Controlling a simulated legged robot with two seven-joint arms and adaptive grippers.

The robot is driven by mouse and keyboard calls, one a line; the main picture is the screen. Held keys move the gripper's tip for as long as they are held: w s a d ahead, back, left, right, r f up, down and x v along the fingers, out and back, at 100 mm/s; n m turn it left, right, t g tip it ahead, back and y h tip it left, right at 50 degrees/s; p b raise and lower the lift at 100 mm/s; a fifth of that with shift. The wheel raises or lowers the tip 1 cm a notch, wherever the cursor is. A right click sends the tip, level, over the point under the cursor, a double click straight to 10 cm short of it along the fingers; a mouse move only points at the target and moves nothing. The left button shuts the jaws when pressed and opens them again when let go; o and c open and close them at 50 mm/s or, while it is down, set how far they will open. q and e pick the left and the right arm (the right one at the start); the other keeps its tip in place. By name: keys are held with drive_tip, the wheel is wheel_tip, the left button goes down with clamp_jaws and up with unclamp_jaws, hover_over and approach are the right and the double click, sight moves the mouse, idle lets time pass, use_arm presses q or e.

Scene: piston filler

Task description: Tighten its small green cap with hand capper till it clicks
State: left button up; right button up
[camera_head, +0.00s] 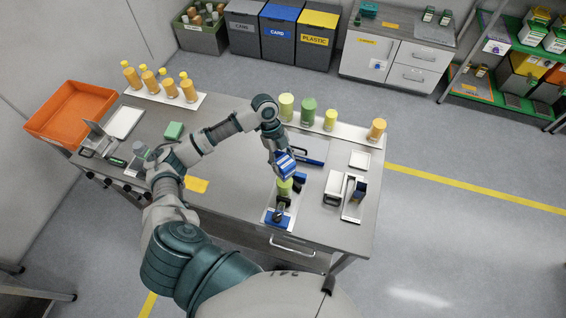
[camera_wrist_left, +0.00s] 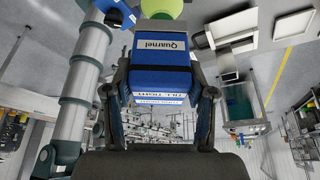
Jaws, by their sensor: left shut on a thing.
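My left gripper (camera_head: 284,158) is shut on the blue hand capper (camera_head: 286,166), near the front right of the workbench. In the left wrist view the capper (camera_wrist_left: 162,72) sits between the two fingers (camera_wrist_left: 158,98) and bears a "Quarnel" label. A yellow-green bottle (camera_head: 284,187) stands directly below the capper in a blue holder (camera_head: 279,218). Its rounded green body also shows at the top of the wrist view (camera_wrist_left: 162,8). The small green cap is hidden by the capper, so I cannot tell how it sits. My right gripper is not in view.
Green and orange bottles (camera_head: 308,111) stand on a strip along the bench's back edge. A small rack (camera_head: 353,196) stands to the right. An orange crate (camera_head: 72,108) is at the far left.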

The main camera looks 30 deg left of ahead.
use_arm(q)
drive_tip(key=shift+r, duration=1.95)
